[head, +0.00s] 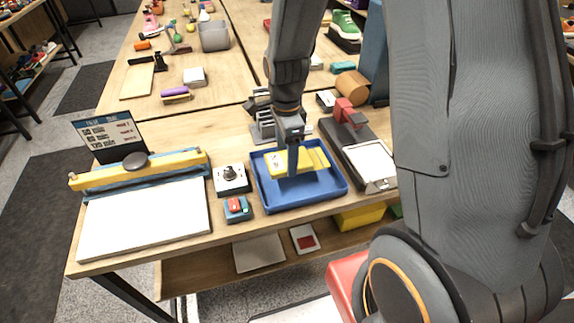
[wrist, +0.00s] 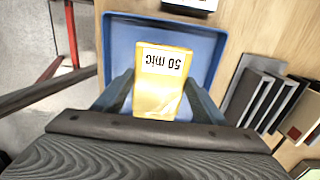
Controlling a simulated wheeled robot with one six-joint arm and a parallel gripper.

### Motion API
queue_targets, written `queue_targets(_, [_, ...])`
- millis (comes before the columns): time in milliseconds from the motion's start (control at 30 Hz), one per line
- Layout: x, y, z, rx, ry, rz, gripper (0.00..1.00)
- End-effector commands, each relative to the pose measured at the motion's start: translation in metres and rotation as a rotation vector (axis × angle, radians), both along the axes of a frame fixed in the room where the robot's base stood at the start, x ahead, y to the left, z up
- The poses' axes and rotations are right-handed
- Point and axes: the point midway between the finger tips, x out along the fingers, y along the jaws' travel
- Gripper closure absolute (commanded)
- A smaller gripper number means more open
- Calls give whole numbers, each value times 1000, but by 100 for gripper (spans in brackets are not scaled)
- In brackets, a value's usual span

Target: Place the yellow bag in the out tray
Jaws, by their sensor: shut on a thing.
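The yellow bag (head: 311,160) is a flat yellow packet with a pale label, over the blue tray (head: 330,190) in the head view. In the wrist view the bag (wrist: 162,88) shows a white label reading "50 mic", upside down. My gripper (head: 291,168) is shut on the bag, with one finger on each side of it in the wrist view (wrist: 160,98). The blue tray's floor and rim also show around the bag in the wrist view (wrist: 118,55). I cannot tell whether the bag touches the tray floor. The fingers and wrist hide part of the bag.
Left of the tray stand a switch box (head: 231,178), a red-buttoned box (head: 236,208) and a white board with a yellow bar (head: 147,217). A dark device with a red top (head: 350,135) stands close on the right. A dark rack (head: 264,126) stands behind.

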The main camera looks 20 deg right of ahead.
Motion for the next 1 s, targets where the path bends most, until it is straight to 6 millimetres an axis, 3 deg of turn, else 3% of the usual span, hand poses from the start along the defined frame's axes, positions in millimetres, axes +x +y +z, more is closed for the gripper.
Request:
queue_targets(500, [0,1,-47,0,1,3,61])
queue_targets(967, [0,1,-53,0,-1,3,61])
queue_targets(1000, [0,1,-53,0,-1,3,28])
